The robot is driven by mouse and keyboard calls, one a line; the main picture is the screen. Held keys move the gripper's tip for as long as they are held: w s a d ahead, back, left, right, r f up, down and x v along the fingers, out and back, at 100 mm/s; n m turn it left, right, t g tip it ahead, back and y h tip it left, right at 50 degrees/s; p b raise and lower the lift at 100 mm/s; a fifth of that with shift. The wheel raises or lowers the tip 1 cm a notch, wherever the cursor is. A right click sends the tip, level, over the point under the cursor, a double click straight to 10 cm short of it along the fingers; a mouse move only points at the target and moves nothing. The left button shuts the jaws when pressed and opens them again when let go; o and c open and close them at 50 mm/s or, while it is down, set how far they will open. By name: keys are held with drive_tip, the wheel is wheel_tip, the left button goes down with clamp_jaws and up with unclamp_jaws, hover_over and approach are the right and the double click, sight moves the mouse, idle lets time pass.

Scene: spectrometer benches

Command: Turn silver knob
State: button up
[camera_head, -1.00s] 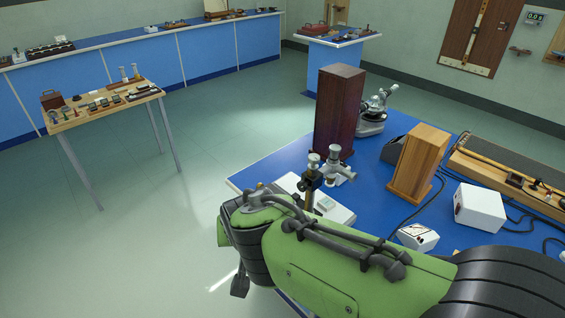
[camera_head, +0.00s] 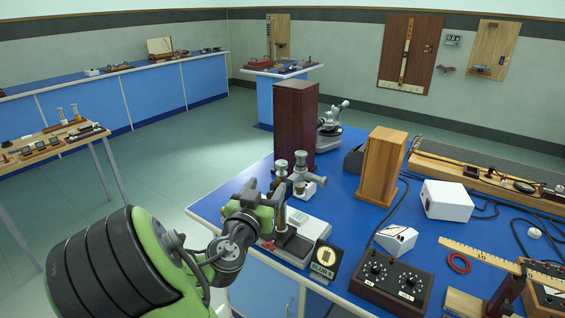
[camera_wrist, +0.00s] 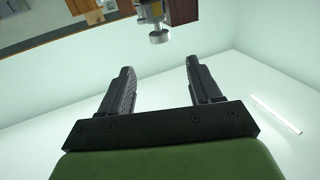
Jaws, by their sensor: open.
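In the wrist view, my gripper (camera_wrist: 158,68) shows two dark fingers standing wide apart with nothing between them. A silver knob (camera_wrist: 159,37) at the end of a metal cylinder lies just beyond the fingertips, roughly centred on the gap and apart from both fingers. In the head view, an instrument with silver round tops (camera_head: 301,160) stands on the near left part of the blue bench (camera_head: 346,214). My green arm reaches up against its left side and hides part of it. I cannot make out the fingers clearly there.
A dark wooden box (camera_head: 295,125) and a microscope (camera_head: 329,127) stand behind the instrument. A light wooden block (camera_head: 380,165), a white box (camera_head: 447,200) and a black dial box (camera_head: 391,284) stand to the right.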

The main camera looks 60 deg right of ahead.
sight(281, 160)
drive_tip(key=d+p, duration=0.1)
drive_tip(key=d, duration=0.3)
drive_tip(key=w+d+p, duration=0.1)
drive_tip(key=d+p, duration=0.1)
drive_tip(key=d, duration=0.3)
drive_tip(key=w+d+p, duration=0.1)
drive_tip(key=d, duration=0.4)
drive_tip(key=shift+w, duration=0.15)
drive_tip(key=c, duration=1)
drive_tip(key=shift+o, duration=0.2)
drive_tip(key=shift+n+t+p, duration=0.35)
drive_tip(key=shift+n+t, duration=0.05)
drive_tip(key=shift+t, duration=0.2)
drive_tip(key=t+p, duration=0.1)
drive_tip(key=n+t+y+p, duration=0.1)
drive_tip(key=p, duration=0.1)
drive_tip(key=shift+r+n, duration=0.3)
drive_tip(key=t+p, duration=0.1)
drive_tip(key=p, duration=0.2)
drive_tip(key=shift+w+n+y, duration=0.15)
drive_tip(key=shift+n+y, duration=0.15)
drive_tip(key=shift+f+t+p, duration=0.1)
drive_tip(key=shift+t+p, duration=0.2)
drive_tip(key=shift+p, duration=0.2)
drive_tip(key=shift+f, duration=0.15)
